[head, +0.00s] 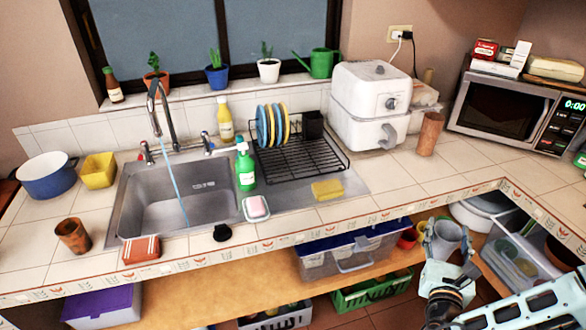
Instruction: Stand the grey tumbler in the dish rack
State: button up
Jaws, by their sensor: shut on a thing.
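The grey tumbler (447,243) is at the lower right of the head view, in front of the counter's edge and lower in the picture than the worktop. My gripper (445,232) is shut on it, with a finger on each side. The tumbler looks roughly upright, its wide mouth up. The black wire dish rack (300,160) stands on the counter right of the sink. Several blue and yellow plates (270,125) stand at its back left, and a black holder (312,125) is at its back right. The front part of the rack is empty.
A green soap bottle (245,168) stands at the rack's left. A sponge (327,189) and soap dish (256,208) lie in front. The white air fryer (370,103) and a brown cup (430,134) stand right. Water runs into the sink (180,197). Counter right of the sponge is clear.

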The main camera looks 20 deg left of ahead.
aim_at(303, 167)
jog(key=u, duration=1.05)
